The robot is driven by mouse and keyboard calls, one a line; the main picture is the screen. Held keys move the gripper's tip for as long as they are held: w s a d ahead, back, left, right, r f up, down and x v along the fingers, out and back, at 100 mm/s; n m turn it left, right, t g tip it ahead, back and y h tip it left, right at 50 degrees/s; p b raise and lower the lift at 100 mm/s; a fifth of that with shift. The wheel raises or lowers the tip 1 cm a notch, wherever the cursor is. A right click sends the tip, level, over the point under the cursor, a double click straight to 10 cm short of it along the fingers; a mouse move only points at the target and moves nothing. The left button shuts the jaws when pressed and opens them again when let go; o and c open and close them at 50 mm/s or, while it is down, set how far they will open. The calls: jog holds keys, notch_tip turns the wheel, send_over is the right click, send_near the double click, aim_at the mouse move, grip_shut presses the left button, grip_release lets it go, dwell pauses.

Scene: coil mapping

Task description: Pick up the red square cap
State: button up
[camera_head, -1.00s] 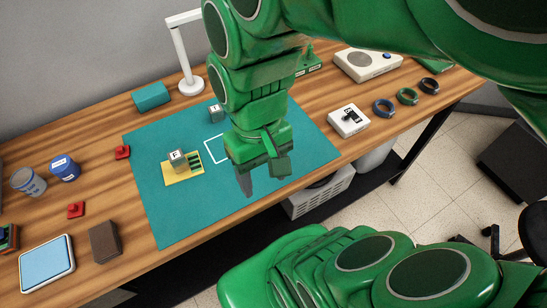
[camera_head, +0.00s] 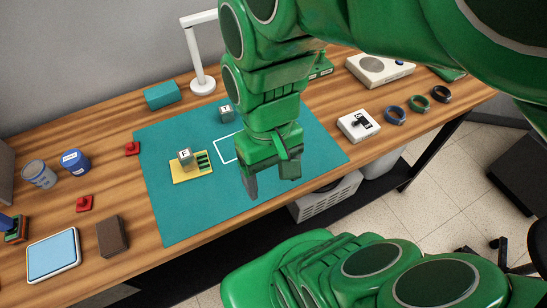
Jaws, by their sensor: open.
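Two red square caps lie on the wooden table left of the teal mat. One red cap (camera_head: 132,148) is at the mat's left edge, towards the back. The other red cap (camera_head: 84,203) is nearer the front, above a dark brown block. I cannot tell from the picture which one the task means. My gripper (camera_head: 268,180) is open and empty, pointing down over the right part of the teal mat (camera_head: 190,225), well to the right of both caps. Part of its fingers is hidden by its own body.
A white lamp (camera_head: 201,80) stands behind.

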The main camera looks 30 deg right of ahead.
jog(key=w+a+m, duration=0.1)
jog(key=w+a, duration=0.3)
jog(key=w, duration=0.7)
jog(key=m+t, duration=0.2)
send_over(80, 199)
jog(key=f, duration=1.2)
jog(key=shift+s+d, duration=0.1)
jog(key=shift+d, duration=0.3)
jog(key=shift+a+f, duration=0.35)
jog(key=shift+f, duration=3.75)
jog(key=c, duration=1.1)
jog(key=shift+r, duration=0.1)
